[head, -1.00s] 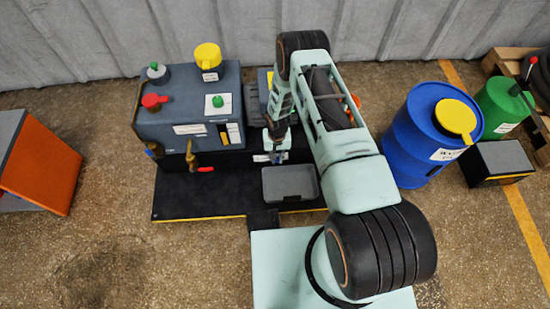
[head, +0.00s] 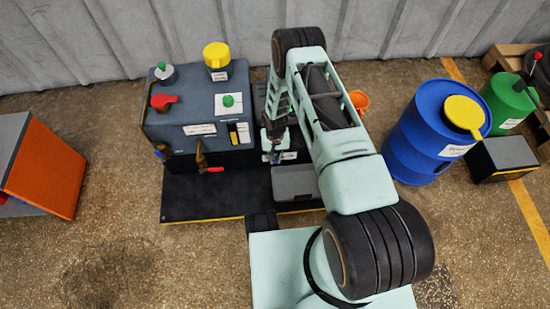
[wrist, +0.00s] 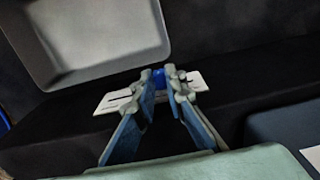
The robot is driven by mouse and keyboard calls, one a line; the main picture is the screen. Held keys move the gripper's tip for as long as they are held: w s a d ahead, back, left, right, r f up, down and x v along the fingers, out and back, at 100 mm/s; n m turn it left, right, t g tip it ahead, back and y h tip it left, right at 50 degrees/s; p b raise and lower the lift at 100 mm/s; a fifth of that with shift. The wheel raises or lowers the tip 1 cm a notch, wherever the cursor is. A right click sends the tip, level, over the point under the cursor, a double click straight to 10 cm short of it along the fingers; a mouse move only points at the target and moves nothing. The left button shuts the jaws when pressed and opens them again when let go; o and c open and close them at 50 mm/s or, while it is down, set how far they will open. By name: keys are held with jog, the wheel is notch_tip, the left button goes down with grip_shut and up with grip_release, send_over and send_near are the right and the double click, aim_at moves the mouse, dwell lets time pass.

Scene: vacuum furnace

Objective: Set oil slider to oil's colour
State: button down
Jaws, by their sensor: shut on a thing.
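A white slotted plate (wrist: 115,103) with a small blue knob (wrist: 158,76) lies on the dark ledge in the wrist view. My gripper (wrist: 160,88) is shut on the blue knob; its fingers cover the middle of the plate. In the head view my gripper (head: 274,157) is at the left part of the white plate (head: 288,156), and the knob is hidden. The furnace's grey cabinet (head: 195,110) has a small white panel with a dark strip and a yellow bar (head: 243,133) on its front right. I cannot read the plate's markings.
A grey tray (head: 295,182) sits just in front of the plate; it also shows in the wrist view (wrist: 100,72). A red-handled brass valve (head: 202,163) stands to the left. A blue barrel (head: 415,150) stands well right. The black base plate's front left (head: 205,200) is clear.

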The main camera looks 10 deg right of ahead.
jog(key=c, duration=2)
grip_release()
jog(key=shift+o, duration=0.2)
notch_tip(320, 180, up, 12)
